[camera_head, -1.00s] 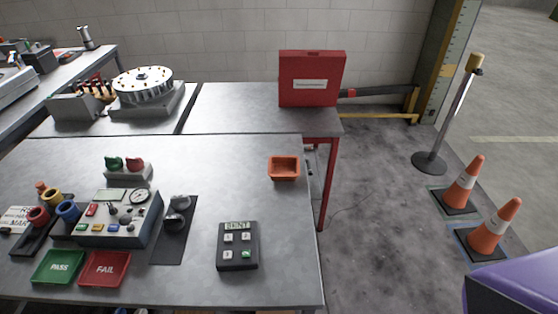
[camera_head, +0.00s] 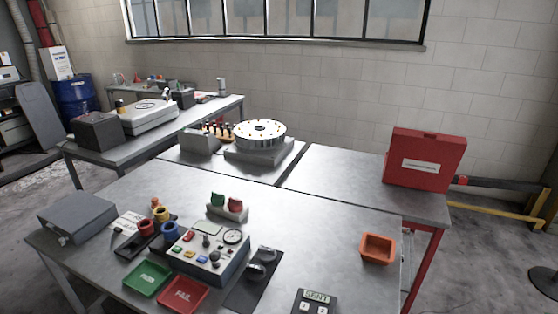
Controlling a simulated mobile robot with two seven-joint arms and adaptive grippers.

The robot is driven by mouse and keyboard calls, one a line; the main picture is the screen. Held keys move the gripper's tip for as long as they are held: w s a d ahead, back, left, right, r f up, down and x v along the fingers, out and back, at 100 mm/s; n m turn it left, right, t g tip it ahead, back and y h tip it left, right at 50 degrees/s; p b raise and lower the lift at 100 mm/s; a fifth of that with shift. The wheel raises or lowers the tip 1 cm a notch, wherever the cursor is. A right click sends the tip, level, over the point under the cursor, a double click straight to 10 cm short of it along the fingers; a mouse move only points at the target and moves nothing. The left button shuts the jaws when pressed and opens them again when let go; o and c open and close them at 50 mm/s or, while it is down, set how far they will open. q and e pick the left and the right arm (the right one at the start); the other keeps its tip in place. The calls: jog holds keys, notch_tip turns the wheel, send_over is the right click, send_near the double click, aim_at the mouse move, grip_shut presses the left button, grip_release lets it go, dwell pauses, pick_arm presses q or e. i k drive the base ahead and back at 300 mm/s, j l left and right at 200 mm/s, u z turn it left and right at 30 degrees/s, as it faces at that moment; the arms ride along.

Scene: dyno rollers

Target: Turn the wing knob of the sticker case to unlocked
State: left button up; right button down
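A closed grey case (camera_head: 77,214) lies flat at the left end of the front table. A small light fitting (camera_head: 64,240) sticks out low on its front side; it may be the wing knob, but it is too small to tell its shape or which way it is turned. No readable label shows on this case, so I cannot be sure it is the sticker case. A red case (camera_head: 426,158) with a white label stands upright on the back right table; no wing knob shows on it. Neither of my grippers is in view.
The front table (camera_head: 340,215) holds a control box (camera_head: 207,252), a green PASS tray (camera_head: 147,278), a red FAIL tray (camera_head: 183,294), an orange bin (camera_head: 377,248) and a keypad (camera_head: 315,301). A round dial device (camera_head: 260,134) stands behind. The table's middle right is clear.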

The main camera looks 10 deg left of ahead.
aim_at(62, 239)
jog(key=u, duration=1.6)
jog(key=k+j+z, duration=0.15)
jog(key=k+j, duration=0.25)
jog(key=i, duration=0.9)
